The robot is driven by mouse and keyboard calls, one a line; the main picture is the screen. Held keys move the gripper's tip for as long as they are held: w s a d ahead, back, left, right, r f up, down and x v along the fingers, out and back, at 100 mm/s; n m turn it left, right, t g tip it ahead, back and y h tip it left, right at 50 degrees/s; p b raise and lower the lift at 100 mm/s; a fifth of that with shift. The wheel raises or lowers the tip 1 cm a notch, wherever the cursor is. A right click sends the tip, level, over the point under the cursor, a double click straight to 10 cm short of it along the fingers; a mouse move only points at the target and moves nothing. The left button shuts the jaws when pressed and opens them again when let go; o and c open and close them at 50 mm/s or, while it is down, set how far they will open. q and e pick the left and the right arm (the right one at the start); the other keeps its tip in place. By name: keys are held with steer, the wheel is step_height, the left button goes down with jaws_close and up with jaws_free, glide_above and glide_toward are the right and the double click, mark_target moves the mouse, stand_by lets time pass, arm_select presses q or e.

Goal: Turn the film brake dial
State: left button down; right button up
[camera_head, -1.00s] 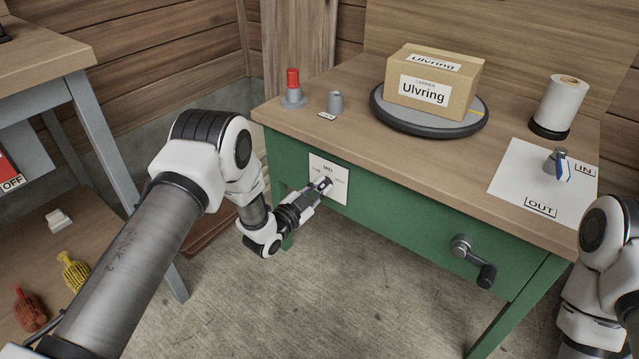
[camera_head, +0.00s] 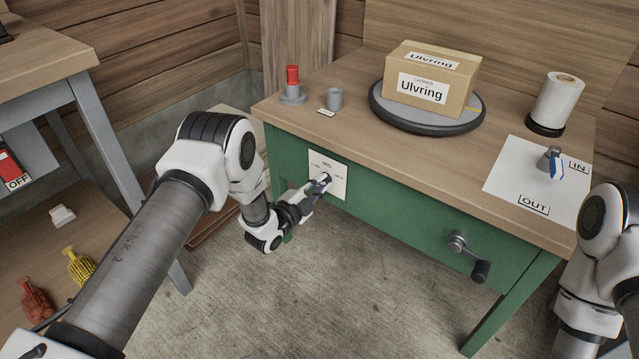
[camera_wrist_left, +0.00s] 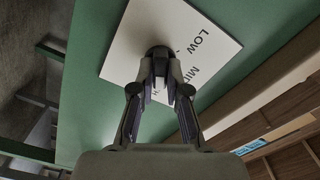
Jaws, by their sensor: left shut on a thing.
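The film brake dial is a small dark knob (camera_wrist_left: 160,52) on a white plate (camera_head: 338,172) fixed to the green front of the bench. In the left wrist view the plate (camera_wrist_left: 212,45) carries the words LOW and MID, with another label partly hidden by the fingers. My left gripper (camera_head: 321,182) reaches the plate from the front left. In the left wrist view its fingertips (camera_wrist_left: 160,66) are closed on the knob, which they partly hide. My right arm shows at the right edge; its gripper is out of view.
The bench top (camera_head: 350,120) carries a box labelled Ulvring (camera_head: 432,82) on a round turntable (camera_head: 425,117), a red-topped post (camera_head: 292,85), a grey cylinder (camera_head: 334,98) and a white roll (camera_head: 557,100). A crank (camera_head: 468,254) sticks out of the bench front, right of the plate.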

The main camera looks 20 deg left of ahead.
arm_select(q)
steer(key=shift+w+r, duration=0.2)
steer(key=shift+r, duration=0.1)
steer(key=c, duration=1.2)
jaws_free()
steer(key=shift+o, duration=0.2)
steer(key=shift+d+f, duration=0.1)
steer(key=shift+f, duration=0.15)
